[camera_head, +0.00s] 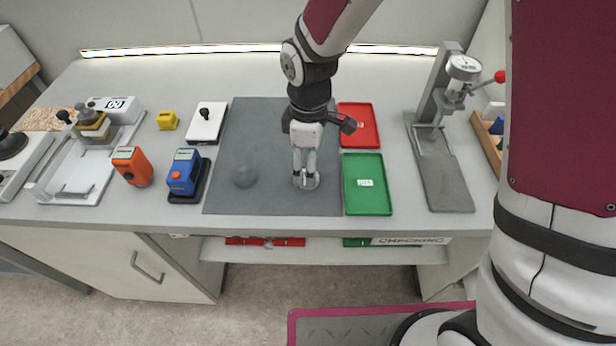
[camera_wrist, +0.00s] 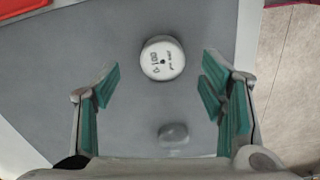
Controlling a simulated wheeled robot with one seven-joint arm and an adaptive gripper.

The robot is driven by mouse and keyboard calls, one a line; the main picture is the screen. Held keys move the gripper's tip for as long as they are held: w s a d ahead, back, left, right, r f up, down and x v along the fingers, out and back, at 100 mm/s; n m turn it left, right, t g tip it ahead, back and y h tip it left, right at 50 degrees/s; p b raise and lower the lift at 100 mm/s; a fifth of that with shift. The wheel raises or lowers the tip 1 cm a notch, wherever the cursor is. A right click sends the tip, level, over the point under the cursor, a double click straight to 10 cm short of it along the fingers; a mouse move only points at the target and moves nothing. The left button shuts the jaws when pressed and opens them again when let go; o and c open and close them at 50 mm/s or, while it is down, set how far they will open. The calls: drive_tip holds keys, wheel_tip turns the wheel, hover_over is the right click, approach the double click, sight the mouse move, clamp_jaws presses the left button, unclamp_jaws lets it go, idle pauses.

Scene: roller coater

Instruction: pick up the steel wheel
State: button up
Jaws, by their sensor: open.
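My gripper points down over the mat. Its green-padded fingers (camera_wrist: 160,82) stand wide apart and empty, and the wheel appears apart from them.
Right of the mat are a red tray (camera_head: 360,125) and a green tray (camera_head: 368,190). Orange (camera_head: 133,166) and blue (camera_head: 184,172) devices stand left. A press stand (camera_head: 440,165) is further right.

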drive_tip(key=shift+s+f, duration=0.15)
drive_tip(key=shift+f, duration=1.55)
drive_tip(key=c, duration=1.3)
drive_tip(key=shift+r, duration=0.2)
